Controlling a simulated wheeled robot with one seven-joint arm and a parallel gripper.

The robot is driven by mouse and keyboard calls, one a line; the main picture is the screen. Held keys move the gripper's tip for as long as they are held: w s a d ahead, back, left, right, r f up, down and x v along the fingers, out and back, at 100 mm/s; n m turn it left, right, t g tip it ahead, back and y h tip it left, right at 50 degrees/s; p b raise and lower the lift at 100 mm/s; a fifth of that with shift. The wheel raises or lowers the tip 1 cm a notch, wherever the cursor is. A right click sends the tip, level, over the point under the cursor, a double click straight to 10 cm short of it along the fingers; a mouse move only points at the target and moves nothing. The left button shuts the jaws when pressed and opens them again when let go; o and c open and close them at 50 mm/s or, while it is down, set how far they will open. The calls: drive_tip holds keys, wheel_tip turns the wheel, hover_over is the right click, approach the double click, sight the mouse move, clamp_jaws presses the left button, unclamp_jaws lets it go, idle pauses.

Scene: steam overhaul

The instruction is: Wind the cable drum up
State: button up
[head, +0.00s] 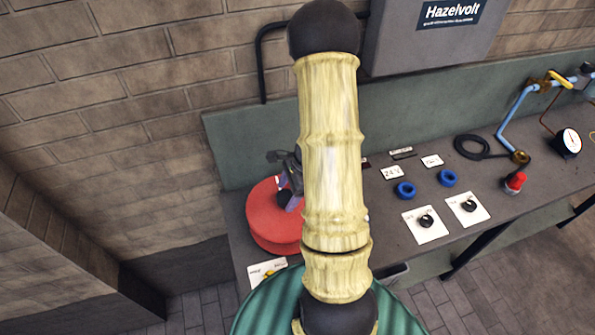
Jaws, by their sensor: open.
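The red cable drum (262,222) sits at the left end of the grey bench, its right side hidden behind my pale arm. My gripper (287,183) shows only in part, as a dark shape at the left edge of my arm. It is open and over the right part of the drum's top in the picture. I cannot tell whether it touches the drum or a crank on it. The cable and any handle cannot be made out.
The bench (385,245) holds two blue rings (405,190), two dials on white plates (427,222), a red knob (516,181), a black coil (471,147) and a gauge (570,141). A grey Hazelvolt box (400,40) hangs behind. A brick wall (130,120) stands at left.

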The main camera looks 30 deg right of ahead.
drive_tip(key=b+v, duration=0.1)
drive_tip(key=v, duration=1.6)
drive_tip(key=shift+a, duration=0.25)
drive_tip(key=s+a+f+n+h, duration=0.1)
drive_tip(key=s+a+n+h, duration=0.1)
drive_tip(key=a+n, duration=0.7)
drive_tip(key=s+a+f+n+t+h+b, duration=0.1)
drive_tip(key=s+a+n+h, duration=0.1)
drive_tip(key=a+n, duration=0.7)
drive_tip(key=n, duration=0.3)
drive_tip(key=shift+a+f+n+b, duration=0.3)
drive_tip(key=shift+f, duration=0.05)
drive_tip(key=shift+w, duration=0.1)
